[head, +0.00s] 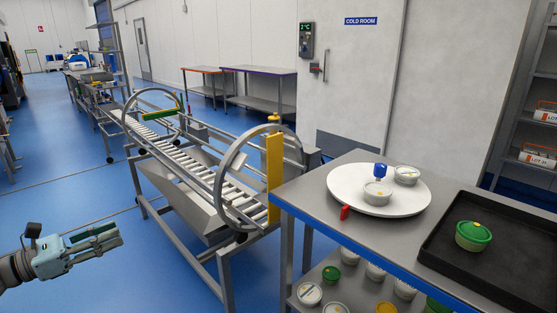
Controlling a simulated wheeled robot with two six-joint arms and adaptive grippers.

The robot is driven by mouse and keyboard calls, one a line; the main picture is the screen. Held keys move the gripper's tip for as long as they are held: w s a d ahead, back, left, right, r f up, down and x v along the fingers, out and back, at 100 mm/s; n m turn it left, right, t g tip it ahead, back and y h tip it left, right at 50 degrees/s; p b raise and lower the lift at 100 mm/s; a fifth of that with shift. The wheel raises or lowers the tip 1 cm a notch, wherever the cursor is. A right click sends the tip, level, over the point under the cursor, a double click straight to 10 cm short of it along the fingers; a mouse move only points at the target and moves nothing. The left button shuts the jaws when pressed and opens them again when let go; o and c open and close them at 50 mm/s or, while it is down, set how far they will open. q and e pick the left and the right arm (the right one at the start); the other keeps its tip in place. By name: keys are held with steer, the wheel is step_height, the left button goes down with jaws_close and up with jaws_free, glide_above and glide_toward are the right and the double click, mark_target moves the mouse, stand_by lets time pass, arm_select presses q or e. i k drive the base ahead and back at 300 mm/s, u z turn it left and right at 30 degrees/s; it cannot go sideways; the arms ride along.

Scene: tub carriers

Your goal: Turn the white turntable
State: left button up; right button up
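The white turntable (348,190) is a round flat disc on a steel table with a blue front edge, right of centre. A blue knob-like piece (380,171) stands up from it. Two white lidded tubs sit on its right half, one in front (377,193) and one behind (406,175). A small red marker (345,212) stands at the disc's near edge. My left gripper (119,237) is at the lower left, far from the turntable and apart from everything. Its fingers are seen from the side, so I cannot tell whether they are open. My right gripper is not in view.
A black tray (450,258) with a green-lidded tub (473,236) lies right of the turntable. Several tubs sit on the shelf below. A roller conveyor (190,160) with hoops and a yellow post (274,170) stands between my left gripper and the table. Blue floor is free at left.

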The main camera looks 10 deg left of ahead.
mark_target(346, 183)
steer(key=z, duration=1.1)
steer(key=i, duration=1)
steer(key=z, duration=0.05)
